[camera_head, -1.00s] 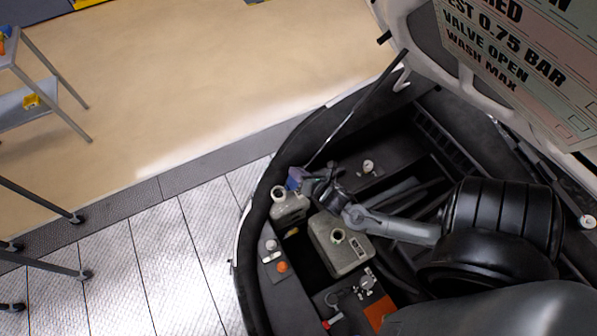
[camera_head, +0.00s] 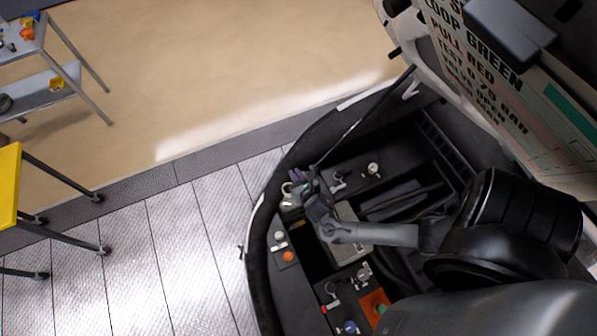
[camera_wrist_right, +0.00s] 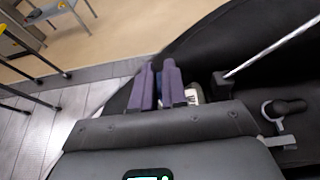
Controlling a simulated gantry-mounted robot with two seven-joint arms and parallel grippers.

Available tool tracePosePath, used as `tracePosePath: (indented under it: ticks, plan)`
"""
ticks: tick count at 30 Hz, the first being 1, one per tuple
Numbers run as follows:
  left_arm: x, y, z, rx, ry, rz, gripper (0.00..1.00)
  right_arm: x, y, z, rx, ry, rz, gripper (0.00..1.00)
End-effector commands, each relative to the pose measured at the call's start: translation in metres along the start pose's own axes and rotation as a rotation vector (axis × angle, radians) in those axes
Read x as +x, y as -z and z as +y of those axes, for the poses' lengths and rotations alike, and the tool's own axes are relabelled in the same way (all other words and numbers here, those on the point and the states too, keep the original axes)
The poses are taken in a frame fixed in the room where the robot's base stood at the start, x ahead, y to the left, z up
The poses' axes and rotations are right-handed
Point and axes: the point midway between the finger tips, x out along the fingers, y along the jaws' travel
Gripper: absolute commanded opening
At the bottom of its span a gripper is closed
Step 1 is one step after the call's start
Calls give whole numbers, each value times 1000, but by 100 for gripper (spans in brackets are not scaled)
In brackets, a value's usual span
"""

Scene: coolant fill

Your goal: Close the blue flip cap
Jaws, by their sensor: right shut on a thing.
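My right gripper (camera_head: 297,175) has purple fingers and is over the small pale reservoir (camera_head: 287,199) at the left side of the engine bay. In the right wrist view its two fingers (camera_wrist_right: 158,84) stand close together, with a sliver of the blue flip cap (camera_wrist_right: 156,77) between them. The fingers are shut on the cap, but they hide most of it, so its angle cannot be told. A pale part of the reservoir (camera_wrist_right: 193,93) shows just right of the fingers. My left gripper is not in view.
A larger grey tank (camera_head: 347,212) sits partly under my right wrist. An orange cap (camera_head: 288,256) is on the near left ledge. The dark bay rim (camera_head: 262,215) curves around the left, and a thin prop rod (camera_head: 350,130) rises behind the gripper. The raised hood with lettering (camera_head: 480,70) hangs at upper right.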

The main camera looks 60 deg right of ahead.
Motion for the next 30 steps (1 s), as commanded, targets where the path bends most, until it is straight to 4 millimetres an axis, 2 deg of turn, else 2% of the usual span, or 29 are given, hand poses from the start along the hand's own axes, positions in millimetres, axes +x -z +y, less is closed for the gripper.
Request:
tracePosePath:
  ticks: [14,15,18,30]
  plan:
    - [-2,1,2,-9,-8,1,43,0,-1,2,-14,7,-3,0]
    - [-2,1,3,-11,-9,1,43,0,-1,2,-14,7,-3,17]
    - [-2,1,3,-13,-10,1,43,0,0,1,-14,7,-2,32]
    - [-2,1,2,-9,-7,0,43,-4,0,2,-14,6,-1,34]
